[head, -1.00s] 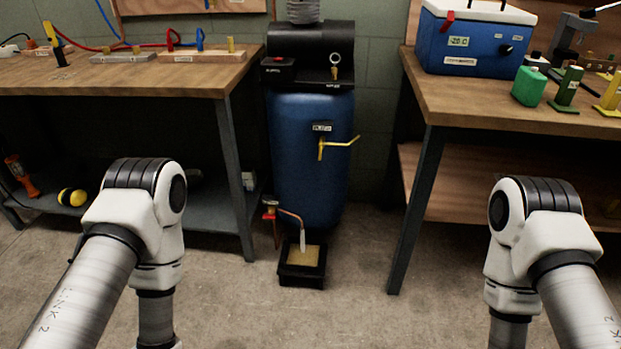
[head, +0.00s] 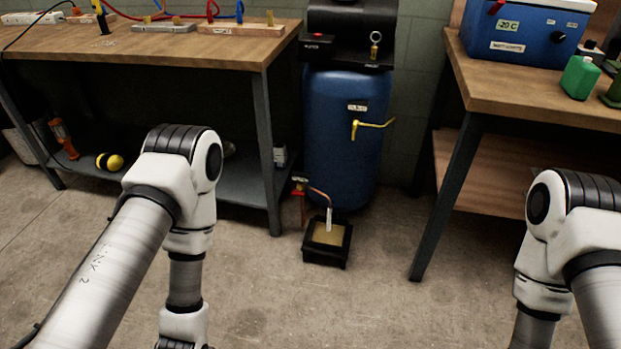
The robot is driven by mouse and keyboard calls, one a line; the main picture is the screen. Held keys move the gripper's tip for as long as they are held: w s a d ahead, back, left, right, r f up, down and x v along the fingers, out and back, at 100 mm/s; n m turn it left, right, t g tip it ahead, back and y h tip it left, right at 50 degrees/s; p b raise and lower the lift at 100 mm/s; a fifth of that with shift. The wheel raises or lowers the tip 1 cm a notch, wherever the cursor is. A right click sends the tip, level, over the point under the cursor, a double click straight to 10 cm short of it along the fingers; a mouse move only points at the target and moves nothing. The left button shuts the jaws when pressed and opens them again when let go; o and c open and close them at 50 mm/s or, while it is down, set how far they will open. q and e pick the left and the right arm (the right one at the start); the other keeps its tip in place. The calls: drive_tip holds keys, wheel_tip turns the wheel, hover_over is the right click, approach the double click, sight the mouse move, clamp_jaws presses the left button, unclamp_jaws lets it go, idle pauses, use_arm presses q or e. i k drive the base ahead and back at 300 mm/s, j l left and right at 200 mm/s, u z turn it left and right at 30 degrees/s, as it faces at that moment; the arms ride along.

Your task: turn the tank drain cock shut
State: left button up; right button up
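A blue upright tank (head: 345,150) stands between two workbenches under a black compressor unit (head: 345,40). Low at its left side is a small red-handled cock (head: 300,181), too small to tell its setting. A thin copper pipe (head: 318,193) bends from it to a pale end piece (head: 329,219) over a black tray (head: 325,262) on the floor. A yellow lever (head: 372,125) sits on the tank's front below a small label. My arms come in at the left and right, both well in front of the tank.
The left workbench (head: 180,52) has a metal leg (head: 266,150) close to the cock. The right workbench (head: 540,95) has a leg (head: 445,210) right of the tray.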

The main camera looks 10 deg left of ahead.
sight(298, 193)
drive_tip(key=i+j, duration=0.15)
drive_tip(key=i, duration=0.8)
